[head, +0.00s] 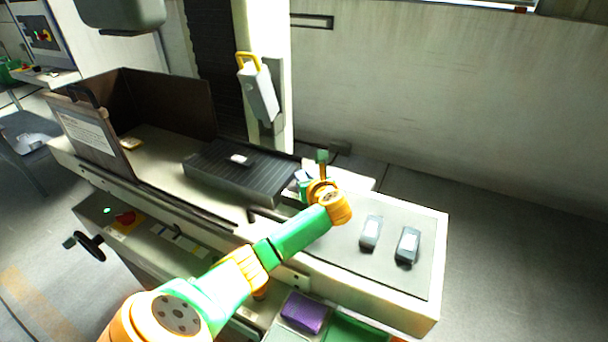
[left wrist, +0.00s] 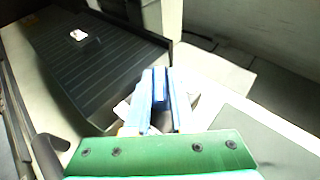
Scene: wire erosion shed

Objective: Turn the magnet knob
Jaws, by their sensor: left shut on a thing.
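The magnetic chuck is a dark ribbed block (head: 225,172) on the machine table, and it also fills the upper left of the left wrist view (left wrist: 95,75). A small pale piece (head: 240,159) lies on top of it. My left gripper (head: 303,180) is at the chuck's right end. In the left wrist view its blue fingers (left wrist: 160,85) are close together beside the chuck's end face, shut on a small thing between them. This is by its place the magnet knob, mostly hidden by the fingers. My right gripper is not in view.
Two grey handheld pieces (head: 371,233) lie on the grey mat at the right. A brown guard (head: 170,100) stands at the left. A grey unit with a yellow handle (head: 258,92) hangs on the column. A purple box (head: 304,313) is below the front edge.

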